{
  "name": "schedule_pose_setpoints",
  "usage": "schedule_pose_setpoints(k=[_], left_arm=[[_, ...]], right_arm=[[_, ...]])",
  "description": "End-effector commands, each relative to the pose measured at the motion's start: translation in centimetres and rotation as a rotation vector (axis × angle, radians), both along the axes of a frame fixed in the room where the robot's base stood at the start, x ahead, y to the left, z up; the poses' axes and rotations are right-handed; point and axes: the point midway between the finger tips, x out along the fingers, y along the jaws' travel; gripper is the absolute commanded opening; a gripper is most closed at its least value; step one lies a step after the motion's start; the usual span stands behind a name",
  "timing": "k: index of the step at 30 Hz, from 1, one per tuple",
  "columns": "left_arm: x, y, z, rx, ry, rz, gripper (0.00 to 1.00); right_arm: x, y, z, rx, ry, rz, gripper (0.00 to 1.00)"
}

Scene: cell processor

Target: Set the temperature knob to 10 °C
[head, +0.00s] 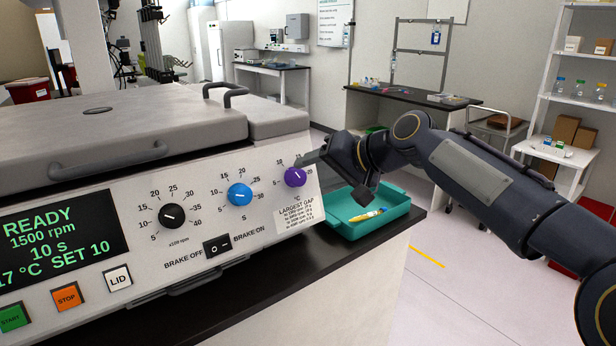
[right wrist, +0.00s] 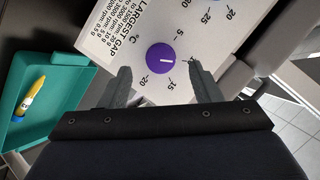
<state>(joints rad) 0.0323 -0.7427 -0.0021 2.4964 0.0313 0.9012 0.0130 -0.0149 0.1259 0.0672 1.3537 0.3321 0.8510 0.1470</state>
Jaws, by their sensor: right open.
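The purple temperature knob (head: 295,177) is on the right end of the processor's sloped front panel. In the right wrist view the knob (right wrist: 174,58) shows between the fingertips, with gaps on both sides. Its white line points right, between the 5 and 15 marks; the mark there is partly hidden by a finger. The display (head: 60,243) reads READY, 1500 rpm, 10 s, 17 °C, SET 10. My right gripper (head: 312,160) is open beside the knob, seen also in the right wrist view (right wrist: 160,72). My left gripper is not in view.
A black knob (head: 171,216) and a blue knob (head: 239,194) sit left on the same panel, above a brake switch (head: 217,246). A teal tray (head: 398,222) with a yellow-and-blue tube (head: 368,215) stands right of the processor, below my right arm.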

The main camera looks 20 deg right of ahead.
Motion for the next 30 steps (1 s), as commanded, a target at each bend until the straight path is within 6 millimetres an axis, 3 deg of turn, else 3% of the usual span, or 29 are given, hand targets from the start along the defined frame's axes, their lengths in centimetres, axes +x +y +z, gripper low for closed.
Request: schedule_pose_setpoints(k=[9,24,28,30], left_arm=[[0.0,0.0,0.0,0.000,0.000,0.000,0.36],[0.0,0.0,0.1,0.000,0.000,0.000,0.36],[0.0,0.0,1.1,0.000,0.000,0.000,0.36],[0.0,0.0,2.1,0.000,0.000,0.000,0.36]], right_arm=[[-2.7,-2.0,1.9,-0.001,0.001,0.000,0.57],[-3.1,-2.1,2.0,-0.004,0.004,0.001,0.57],[-5.7,-2.3,1.4,-0.041,0.026,0.003,0.57],[-8.6,-2.5,0.4,-0.084,0.052,0.008,0.57]])
